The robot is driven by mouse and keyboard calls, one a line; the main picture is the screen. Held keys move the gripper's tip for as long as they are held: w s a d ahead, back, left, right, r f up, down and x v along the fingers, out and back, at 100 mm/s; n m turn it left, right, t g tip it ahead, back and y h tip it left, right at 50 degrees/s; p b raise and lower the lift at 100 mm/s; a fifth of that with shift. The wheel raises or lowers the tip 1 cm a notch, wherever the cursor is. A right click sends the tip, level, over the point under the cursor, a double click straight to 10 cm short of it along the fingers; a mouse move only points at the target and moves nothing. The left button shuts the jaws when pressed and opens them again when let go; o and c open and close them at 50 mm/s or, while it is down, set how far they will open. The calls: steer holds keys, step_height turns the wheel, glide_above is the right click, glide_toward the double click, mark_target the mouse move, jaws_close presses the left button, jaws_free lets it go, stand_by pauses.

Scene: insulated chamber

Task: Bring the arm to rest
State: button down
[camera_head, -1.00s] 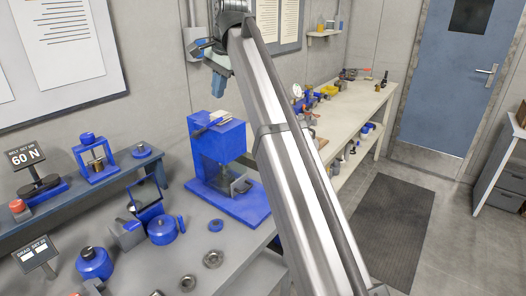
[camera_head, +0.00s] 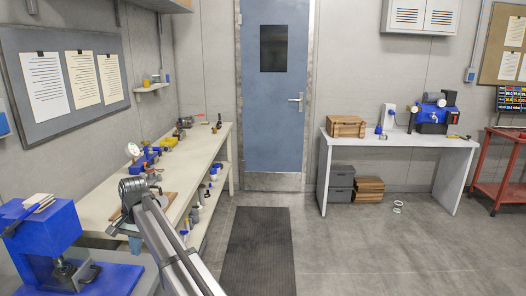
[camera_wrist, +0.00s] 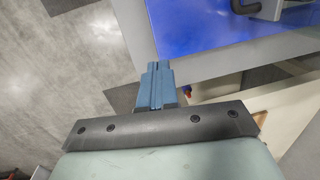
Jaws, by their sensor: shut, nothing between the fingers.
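My arm (camera_head: 178,245) shows in the head view at the lower left, reaching up from the bottom edge to its dark wrist joint. Its pale green-grey hand (camera_head: 124,230) is just below that joint, beside the blue press (camera_head: 45,235); the fingers are not clear there. In the wrist view my gripper (camera_wrist: 157,68) has its two blue fingers together, with nothing between them. The fingertips appear next to the edge of the press's blue base (camera_wrist: 205,25); the gap between them cannot be told.
A long pale bench (camera_head: 98,205) with tools runs along the left wall. A dark mat (camera_head: 258,250) lies on the floor before the blue door (camera_head: 272,110). A white table (camera_head: 400,140) with a wooden crate (camera_head: 346,126) and a red cart (camera_head: 500,165) stand right.

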steer(key=w+d+f+g+h, duration=0.1)
steer(key=d+f, duration=0.9)
steer(key=f, duration=0.2)
steer(key=w+d+f, duration=0.1)
steer(key=d+f, duration=0.8)
steer(key=f, duration=0.3)
steer(key=s+d+f+g+h, duration=0.1)
steer(key=s+d+f, duration=0.3)
steer(key=d+f, duration=0.45)
steer(key=s+d+f+g, duration=0.1)
steer(key=s+d+f, duration=0.3)
steer(key=d+f, duration=0.4)
steer(key=s+d+f+g, duration=0.1)
steer(key=s+d+f, duration=0.8)
steer(key=s+d, duration=0.5)
steer(key=s+d+f, duration=0.1)
steer(key=s+d, duration=0.2)
steer(key=s, duration=0.3)
steer(key=s+d+f+g, duration=0.1)
steer(key=s+d+f, duration=0.1)
steer(key=s, duration=0.5)
steer(key=s+d+f+g, duration=0.1)
steer(key=s+d, duration=0.4)
steer(key=s, duration=0.1)
steer(key=shift+s+f, duration=0.2)
steer(key=shift+f, duration=0.2)
steer(key=shift+w, duration=0.1)
